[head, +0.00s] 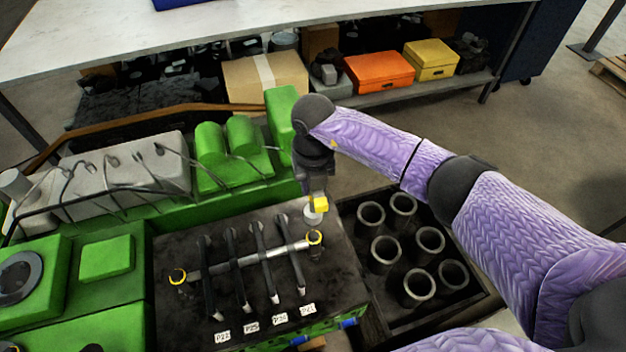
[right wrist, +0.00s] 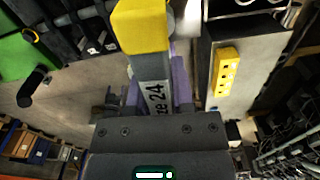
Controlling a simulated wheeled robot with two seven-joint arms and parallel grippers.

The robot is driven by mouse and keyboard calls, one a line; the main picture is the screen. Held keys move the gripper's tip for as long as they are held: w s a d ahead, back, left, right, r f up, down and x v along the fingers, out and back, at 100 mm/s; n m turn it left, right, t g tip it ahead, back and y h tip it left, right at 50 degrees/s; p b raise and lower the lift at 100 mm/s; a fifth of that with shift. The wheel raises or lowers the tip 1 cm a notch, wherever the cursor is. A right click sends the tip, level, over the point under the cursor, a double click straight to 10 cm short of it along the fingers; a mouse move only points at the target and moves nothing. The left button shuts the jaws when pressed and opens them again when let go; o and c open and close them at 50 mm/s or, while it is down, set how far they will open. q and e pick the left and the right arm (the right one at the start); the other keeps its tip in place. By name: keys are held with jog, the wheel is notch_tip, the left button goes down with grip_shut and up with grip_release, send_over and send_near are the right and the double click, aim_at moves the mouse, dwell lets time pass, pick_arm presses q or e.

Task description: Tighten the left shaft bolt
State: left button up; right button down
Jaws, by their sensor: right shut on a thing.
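My right gripper (head: 316,188) is above the right back part of the green engine, pointing down. It is shut on a tool (right wrist: 154,85) with a grey shank marked "ze 24" and a yellow section; the yellow part (head: 320,204) shows below the gripper in the head view, with a pale round end under it. The shaft (head: 240,262) lies across several dark rocker arms. The left shaft bolt (head: 178,276), ringed in yellow, is at its left end, apart from the tool. The right shaft bolt (head: 314,238), also yellow-ringed, is just below the tool. My left gripper is not in view.
A dark tray (head: 462,310) with several grey cylinder sleeves stands right of the engine. White labels (head: 280,318) lie in front of the rockers. Thin pipes (head: 120,205) rise at left. A workbench (head: 250,40) with orange and yellow boxes beneath stands behind.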

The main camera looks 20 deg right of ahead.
aim_at(314, 211)
jog(key=n+b, duration=0.1)
jog(key=n, duration=0.2)
jog(key=f+n+b, duration=0.1)
jog(key=n, duration=0.2)
jog(key=n+b, duration=0.2)
jog(key=n, duration=0.1)
jog(key=shift+f, duration=0.3)
jog(key=n+b, duration=0.1)
jog(key=n, duration=0.2)
jog(key=n+b, duration=0.1)
jog(key=n, duration=0.2)
jog(key=f+n+b, duration=0.1)
jog(key=n, duration=0.1)
jog(key=shift+n+b, duration=0.4)
notch_tip(314, 211, down, 2)
jog(key=n+b, duration=0.8)
jog(key=n, duration=0.4)
jog(key=shift+n, duration=0.4)
jog(key=shift+f+b, duration=0.95)
jog(key=shift+b, duration=0.05)
jog(key=shift+f+b, duration=0.3)
jog(key=shift+f, duration=0.05)
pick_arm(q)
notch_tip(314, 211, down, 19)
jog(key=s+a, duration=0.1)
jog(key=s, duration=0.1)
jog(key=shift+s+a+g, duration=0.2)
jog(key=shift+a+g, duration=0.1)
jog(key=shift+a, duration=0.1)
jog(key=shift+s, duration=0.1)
